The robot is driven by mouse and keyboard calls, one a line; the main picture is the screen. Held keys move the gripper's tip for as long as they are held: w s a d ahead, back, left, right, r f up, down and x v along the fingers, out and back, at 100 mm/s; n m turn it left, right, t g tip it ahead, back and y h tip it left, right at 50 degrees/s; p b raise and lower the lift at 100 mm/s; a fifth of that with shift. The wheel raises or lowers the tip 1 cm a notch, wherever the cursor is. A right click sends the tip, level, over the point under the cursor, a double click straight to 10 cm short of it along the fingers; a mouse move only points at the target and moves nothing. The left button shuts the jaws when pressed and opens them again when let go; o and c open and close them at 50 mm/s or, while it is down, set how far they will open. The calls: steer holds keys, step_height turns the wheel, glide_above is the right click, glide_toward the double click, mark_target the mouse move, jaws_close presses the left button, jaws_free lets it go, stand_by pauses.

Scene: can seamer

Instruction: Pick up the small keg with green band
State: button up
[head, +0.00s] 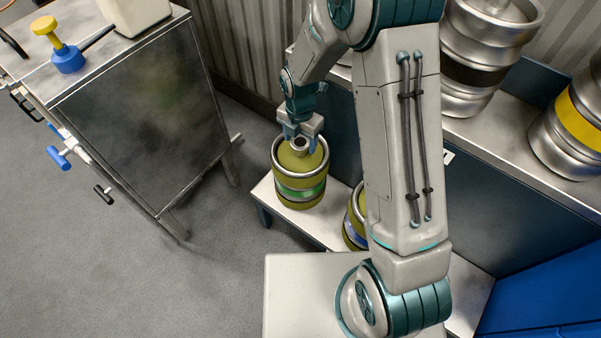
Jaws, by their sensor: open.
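The small keg with the green band (301,188) stands upright on a low metal bench (265,193) in the head view. Its body is olive-yellow with grey metal rims. My gripper (298,145) points down at the keg's top, with its fingers apart around or just above the central neck. I cannot tell whether the fingers touch the neck. The far side of the keg's top is partly hidden by my gripper.
A second olive keg with a blue band (354,220) stands right of it, partly hidden by my arm. Large steel kegs, one black-banded (476,72) and one yellow-banded (575,122), stand on a higher shelf (487,133). A metal cabinet (150,110) stands left; grey floor lies between.

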step_height(320, 180, down, 3)
steer(key=shift+r, duration=0.1)
jaws_close()
